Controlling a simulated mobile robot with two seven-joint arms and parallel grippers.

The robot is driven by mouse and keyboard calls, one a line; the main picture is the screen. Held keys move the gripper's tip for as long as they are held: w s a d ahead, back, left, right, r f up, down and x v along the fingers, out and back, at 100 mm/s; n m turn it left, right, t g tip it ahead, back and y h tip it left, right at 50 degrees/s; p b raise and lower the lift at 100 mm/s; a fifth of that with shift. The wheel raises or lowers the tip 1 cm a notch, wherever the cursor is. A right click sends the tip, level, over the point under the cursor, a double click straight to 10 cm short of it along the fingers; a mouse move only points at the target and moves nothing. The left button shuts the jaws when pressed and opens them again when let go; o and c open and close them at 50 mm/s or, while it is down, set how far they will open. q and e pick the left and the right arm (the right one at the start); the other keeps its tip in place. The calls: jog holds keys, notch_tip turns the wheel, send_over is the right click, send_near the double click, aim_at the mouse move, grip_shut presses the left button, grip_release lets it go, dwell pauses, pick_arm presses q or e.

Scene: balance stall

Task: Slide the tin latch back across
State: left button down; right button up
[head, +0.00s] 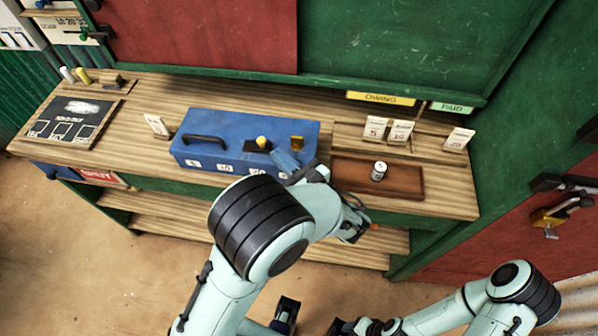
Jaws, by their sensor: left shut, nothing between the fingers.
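A blue tin (205,125) with a dark carry handle (205,139) stands on the wooden counter, with numbered white labels along its front. On its lid is a yellow knob (263,141) on a dark plate, which looks like the latch. A brass-coloured piece (297,141) sits to its right. My arm hides the tin's front right corner. My right gripper (345,327) is low at the bottom edge, away from the counter, its fingers unclear.
A brown tray (405,190) with a small white-topped cylinder (379,171) lies right of the tin. Price cards (375,128) stand behind it. A slate board (70,118) lies on the left.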

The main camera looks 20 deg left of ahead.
aim_at(261, 157)
pick_arm(q)
jog(key=shift+x, duration=1.6)
jog(key=a, duration=0.1)
jog(key=a+p, duration=0.1)
jog(key=shift+s+a+r, duration=0.15)
jog(key=shift+s+a, duration=0.15)
jog(key=shift+a, duration=0.35)
jog(key=shift+d, duration=0.1)
jog(key=shift+s, duration=0.1)
